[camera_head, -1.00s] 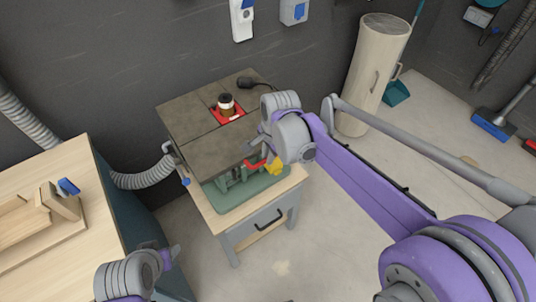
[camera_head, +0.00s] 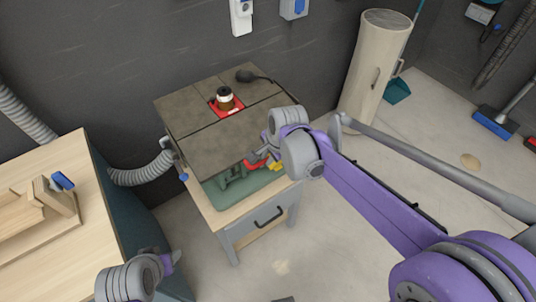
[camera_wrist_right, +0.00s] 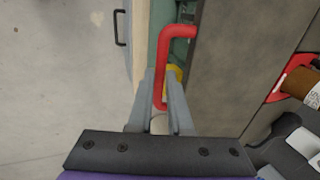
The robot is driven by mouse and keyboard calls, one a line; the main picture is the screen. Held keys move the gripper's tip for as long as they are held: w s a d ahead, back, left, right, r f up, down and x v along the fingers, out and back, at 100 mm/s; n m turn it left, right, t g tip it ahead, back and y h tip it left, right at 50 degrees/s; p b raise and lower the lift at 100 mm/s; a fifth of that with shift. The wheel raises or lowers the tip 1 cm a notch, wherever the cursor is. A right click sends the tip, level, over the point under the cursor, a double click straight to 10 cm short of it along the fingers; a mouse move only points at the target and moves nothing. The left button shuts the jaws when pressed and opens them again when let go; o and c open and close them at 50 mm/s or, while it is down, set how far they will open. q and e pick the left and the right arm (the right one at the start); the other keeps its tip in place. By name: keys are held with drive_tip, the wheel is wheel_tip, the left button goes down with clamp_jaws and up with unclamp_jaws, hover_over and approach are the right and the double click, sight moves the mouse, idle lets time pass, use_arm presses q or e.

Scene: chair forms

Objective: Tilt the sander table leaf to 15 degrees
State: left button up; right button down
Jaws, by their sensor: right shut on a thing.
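The sander stands on a wooden-topped cabinet in the head view, its dark grey table leaf (camera_head: 205,150) on a green base (camera_head: 240,185). A spindle (camera_head: 225,97) rises through a red insert (camera_head: 232,108). A red bent handle (camera_head: 254,164) shows under the leaf's front edge and also in the right wrist view (camera_wrist_right: 178,38). My right gripper (camera_wrist_right: 163,92) is shut on the lower end of this handle; a yellow part (camera_head: 275,166) is close by. My left gripper (camera_head: 172,261) is low at the left, away from the sander; its jaws are unclear.
A wooden bench (camera_head: 50,250) with a wooden piece (camera_head: 45,200) stands at the left. A grey hose (camera_head: 143,175) runs to the sander. A beige cylinder (camera_head: 372,75) stands behind at the right. The floor (camera_head: 350,265) in front of the cabinet is clear.

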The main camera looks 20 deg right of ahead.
drive_tip(key=shift+f, duration=0.65)
drive_tip(key=c, duration=1.2)
unclamp_jaws()
drive_tip(key=o, duration=0.4)
drive_tip(key=shift+s+r, duration=0.1)
drive_tip(key=shift+c, duration=0.2)
use_arm(q)
drive_tip(key=shift+f, duration=0.3)
drive_tip(key=shift+w+r+p, duration=0.15)
drive_tip(key=shift+r+p, duration=0.3)
drive_tip(key=shift+r, duration=0.1)
use_arm(e)
drive_tip(key=v, duration=1)
drive_tip(key=shift+r, duration=0.45)
